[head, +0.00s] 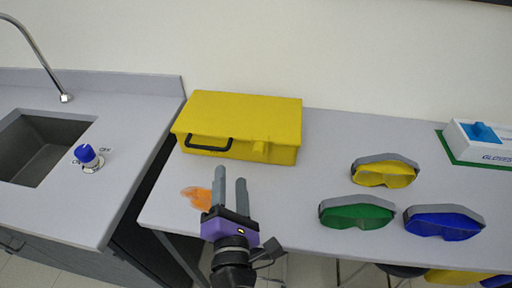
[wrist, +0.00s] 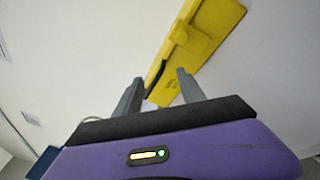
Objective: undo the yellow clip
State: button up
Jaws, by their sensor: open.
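The yellow clip (head: 260,148) is a small tab on the front of a closed yellow case (head: 245,112), to the right of the case's black handle (head: 208,145). In the wrist view the clip (wrist: 180,34) stands out from the case (wrist: 215,25) at upper right, beyond my fingers. My gripper (head: 231,176) is open and empty. It is in front of the case, lower and left of the clip in the head view, apart from it. The wrist view shows the two gripper fingers (wrist: 160,78) spread, with the handle seen between them.
An orange patch (head: 196,197) lies on the bench left of my gripper. Yellow goggles (head: 385,174), green goggles (head: 357,215) and blue goggles (head: 443,222) lie to the right. A white glove box (head: 485,141) is at far right. A sink (head: 40,145) and blue-knobbed valve (head: 87,155) are left.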

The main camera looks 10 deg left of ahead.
aim_at(257, 154)
jog(key=d+n+h, duration=0.1)
jog(key=w+d+n+h, duration=0.1)
jog(key=n+h, duration=0.1)
jog(key=d+f+n+h, duration=0.1)
jog(key=d+n, duration=0.1)
jog(key=shift+w+d, duration=0.1)
jog(key=shift+w, duration=0.25)
jog(key=shift+w+d+p, duration=0.15)
jog(key=shift+w+p, duration=0.15)
jog(key=shift+w, duration=3.5)
grip_shut()
